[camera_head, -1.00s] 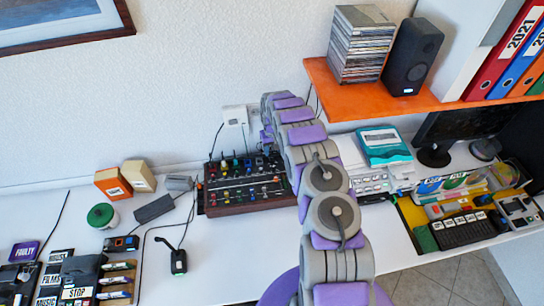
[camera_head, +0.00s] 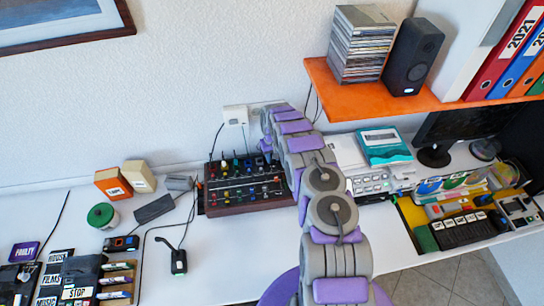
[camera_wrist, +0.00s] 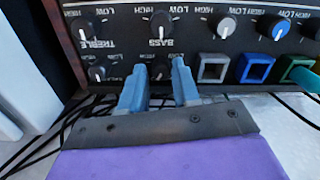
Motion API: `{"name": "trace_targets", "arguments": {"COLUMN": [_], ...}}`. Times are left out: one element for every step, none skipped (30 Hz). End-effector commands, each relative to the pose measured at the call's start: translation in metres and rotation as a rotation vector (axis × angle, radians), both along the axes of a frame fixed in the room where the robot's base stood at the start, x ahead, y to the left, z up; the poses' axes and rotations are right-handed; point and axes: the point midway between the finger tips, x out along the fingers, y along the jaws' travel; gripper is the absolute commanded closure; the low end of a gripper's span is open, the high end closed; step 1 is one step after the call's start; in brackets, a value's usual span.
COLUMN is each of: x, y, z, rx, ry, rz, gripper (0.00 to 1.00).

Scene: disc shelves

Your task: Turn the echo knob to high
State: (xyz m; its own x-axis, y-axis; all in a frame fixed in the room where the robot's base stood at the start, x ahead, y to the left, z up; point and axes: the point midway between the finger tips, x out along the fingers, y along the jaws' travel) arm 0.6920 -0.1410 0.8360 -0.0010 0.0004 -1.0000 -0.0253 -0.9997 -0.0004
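A dark mixer panel with a wooden edge (camera_head: 240,208) stands on the white desk against the wall. The wrist view shows its knobs close up: one over the TREBLE label (camera_wrist: 82,34), a bass knob (camera_wrist: 161,22), and a lower row with a left knob (camera_wrist: 97,73) and a small knob (camera_wrist: 160,71). I cannot read an echo label. My gripper (camera_wrist: 158,68) has its two blue fingers apart, one on each side of the small lower knob. Whether they touch it is unclear. The gripper is hidden in the head view.
Square-framed blue (camera_wrist: 255,68) and grey (camera_wrist: 213,67) buttons sit just right of the fingers. Black cables lie in front of the panel. An orange shelf (camera_head: 365,112) with discs and a speaker (camera_head: 412,57) hangs at the upper right.

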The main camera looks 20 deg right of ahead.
Motion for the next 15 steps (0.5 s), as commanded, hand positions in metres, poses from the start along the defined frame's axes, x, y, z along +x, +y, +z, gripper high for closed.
{"name": "trace_targets", "arguments": {"x": [0.0,0.0,0.0,0.0,-0.0001,-0.0001,-0.0001,-0.0001,-0.0001,-0.0001,-0.0001,-0.0002,-0.0002,-0.0002,-0.0001], "y": [0.0001,0.0001,0.0002,0.0002,0.0001,0.0,-0.0001,-0.0001,-0.0001,-0.0001,-0.0002,-0.0001,-0.0001,0.0,0.0001], "z": [0.0,0.0,-0.0001,-0.0001,-0.0001,-0.0001,-0.0001,-0.0001,0.0,-0.0001,0.0,-0.0001,-0.0001,-0.0001,-0.0003], "rx": [0.0,0.0,0.0,0.0,0.0,0.0,0.0,0.0,0.0,0.0,0.0,0.0,0.0,0.0,0.0], "ry": [0.0,0.0,0.0,0.0,0.0,0.0,0.0,0.0,0.0,0.0,0.0,0.0,0.0,0.0,0.001], "rz": [0.0,0.0,0.0,0.0,0.0,0.0,0.0,0.0,0.0,0.0,0.0,0.0,0.0,-0.002,-0.01], "gripper": [0.74,0.77,0.81,0.83,0.86,0.9,0.93,0.96,1.0,1.0,1.0,1.0,1.0,1.0,1.0]}}
